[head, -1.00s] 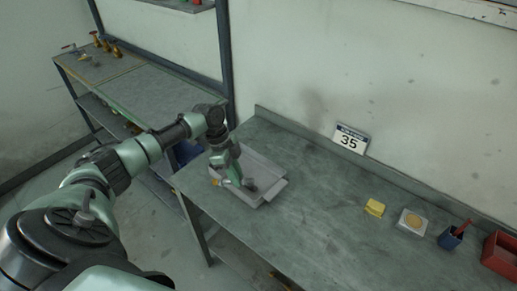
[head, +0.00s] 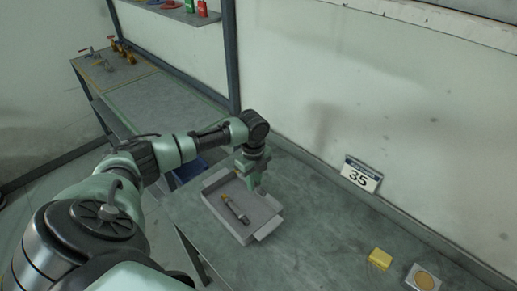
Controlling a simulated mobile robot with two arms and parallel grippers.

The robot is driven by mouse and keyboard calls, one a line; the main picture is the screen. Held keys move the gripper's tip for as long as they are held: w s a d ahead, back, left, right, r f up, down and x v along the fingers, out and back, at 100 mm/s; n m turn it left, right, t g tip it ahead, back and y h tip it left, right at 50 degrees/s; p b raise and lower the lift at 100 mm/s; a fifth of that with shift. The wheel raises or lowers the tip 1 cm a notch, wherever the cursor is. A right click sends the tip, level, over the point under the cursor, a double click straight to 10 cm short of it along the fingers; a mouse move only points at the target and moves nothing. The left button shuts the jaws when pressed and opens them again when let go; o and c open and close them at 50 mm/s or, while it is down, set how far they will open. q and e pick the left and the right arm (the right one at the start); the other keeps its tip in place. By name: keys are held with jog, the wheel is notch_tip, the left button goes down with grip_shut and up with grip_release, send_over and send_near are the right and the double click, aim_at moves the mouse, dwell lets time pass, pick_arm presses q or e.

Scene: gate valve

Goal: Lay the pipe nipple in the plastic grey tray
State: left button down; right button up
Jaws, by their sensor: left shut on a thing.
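The grey plastic tray (head: 222,224) sits on the near left part of the green-grey bench. A slim dark grey piece (head: 237,210) with a brassy far end and a black near end lies slanted inside it. I cannot tell whether this piece is the pipe nipple. My left gripper (head: 257,188) points down over the tray's back right side, apart in the picture from the dark piece. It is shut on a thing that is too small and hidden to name. My right gripper is not in view.
A white sign reading 35 (head: 361,175) stands against the wall. A yellow block (head: 380,259) and a pale box with a round tan top (head: 422,279) sit to the right. A second bench (head: 160,98) stands at the back left. The bench between tray and yellow block is clear.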

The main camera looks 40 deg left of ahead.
pick_arm(q)
jog(key=shift+s+f, duration=0.25)
jog(key=shift+f, duration=0.25)
jog(key=shift+s+f, duration=0.25)
jog(key=shift+f, duration=0.2)
jog(key=f+b, duration=0.1)
jog(key=b, duration=0.1)
jog(key=f+b, duration=0.3)
jog(key=f, duration=0.1)
jog(key=shift+w+f+b, duration=0.25)
jog(key=shift+w+b, duration=0.05)
jog(key=shift+b, duration=0.1)
jog(key=shift+f+b, duration=0.3)
jog(key=shift+b, duration=0.05)
jog(key=shift+s+f, duration=0.1)
jog(key=shift+f, duration=0.1)
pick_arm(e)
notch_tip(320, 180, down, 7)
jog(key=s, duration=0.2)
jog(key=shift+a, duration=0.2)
pick_arm(q)
jog(key=c, duration=1.3)
grip_release()
jog(key=shift+o, duration=0.3)
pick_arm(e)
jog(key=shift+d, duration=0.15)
